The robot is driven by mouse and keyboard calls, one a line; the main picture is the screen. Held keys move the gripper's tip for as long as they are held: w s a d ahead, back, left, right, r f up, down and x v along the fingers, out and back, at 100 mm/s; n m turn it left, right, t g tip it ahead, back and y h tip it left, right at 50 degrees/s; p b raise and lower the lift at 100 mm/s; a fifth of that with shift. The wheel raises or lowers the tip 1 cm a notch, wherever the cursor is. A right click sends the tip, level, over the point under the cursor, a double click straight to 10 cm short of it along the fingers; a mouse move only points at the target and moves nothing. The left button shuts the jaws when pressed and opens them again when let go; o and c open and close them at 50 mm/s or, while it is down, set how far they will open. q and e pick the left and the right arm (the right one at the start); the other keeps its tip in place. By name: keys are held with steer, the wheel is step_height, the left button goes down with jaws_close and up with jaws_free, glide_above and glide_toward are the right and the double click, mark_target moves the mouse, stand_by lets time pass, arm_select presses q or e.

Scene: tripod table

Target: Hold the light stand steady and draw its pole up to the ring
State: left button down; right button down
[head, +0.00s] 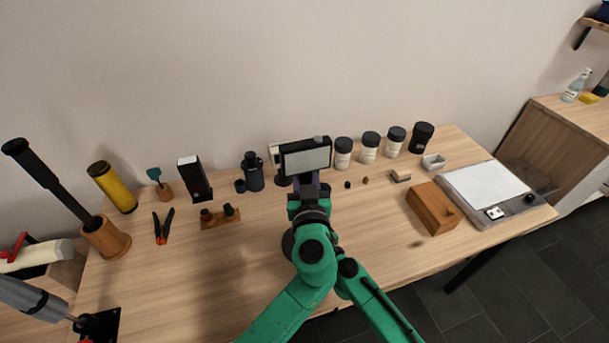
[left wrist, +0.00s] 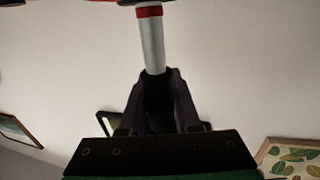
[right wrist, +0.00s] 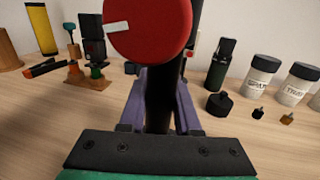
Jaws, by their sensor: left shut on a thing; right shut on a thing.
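The light stand has a lamp with a pale panel (head: 305,160), near the middle of the table's back in the head view. My left gripper (head: 309,187) is below the lamp. In the left wrist view it is shut on a black part of the pole, below a silver length (left wrist: 152,45) with a red ring (left wrist: 149,12) at its upper end. In the right wrist view my right gripper (right wrist: 161,80) is shut on a black upright tube (right wrist: 158,108), below a large red knob (right wrist: 148,28) with a white mark. In the head view my arms hide the right gripper and most of the pole.

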steer(key=shift+d+f, duration=0.1)
arm_select(q)
steer(key=c, duration=0.6)
jaws_free()
steer(key=s+d, duration=0.1)
steer(key=s, duration=1.1)
arm_select(e)
steer(key=c, duration=0.5)
jaws_free()
steer(key=shift+c, duration=0.2)
